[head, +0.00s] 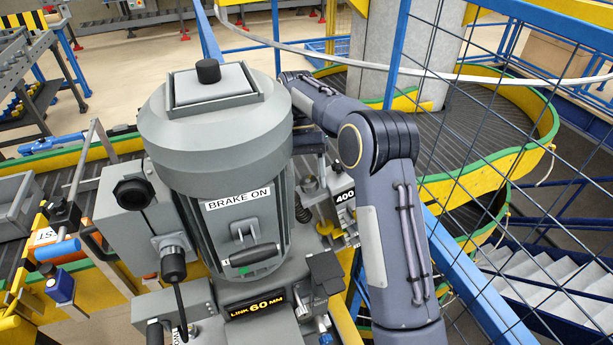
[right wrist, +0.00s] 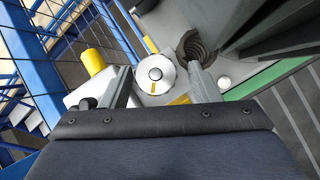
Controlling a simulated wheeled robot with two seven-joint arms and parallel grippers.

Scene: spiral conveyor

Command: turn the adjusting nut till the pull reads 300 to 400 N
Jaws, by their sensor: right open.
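A round silver disc with a yellow mark and a dark centre, which looks like the adjusting nut (right wrist: 154,74), shows in the right wrist view. My right gripper (right wrist: 160,70) is open, with one finger on each side of the nut in the picture. I cannot tell whether the fingers touch it. A dark coil spring (right wrist: 194,46) stands just beyond the right finger. In the head view my right arm reaches behind the motor, and the nut cannot be made out. A plate marked 400 (head: 345,195) shows beside the motor; no pull reading is legible. My left gripper is out of view.
The big grey motor (head: 217,140) bears a BRAKE ON label and blocks the view behind it. A display reading LINK 60 MM (head: 257,307) sits below. Blue mesh fencing (head: 480,120) stands at the right, before the green-and-yellow spiral conveyor (head: 545,110). A yellow post (right wrist: 93,61) stands left of the nut.

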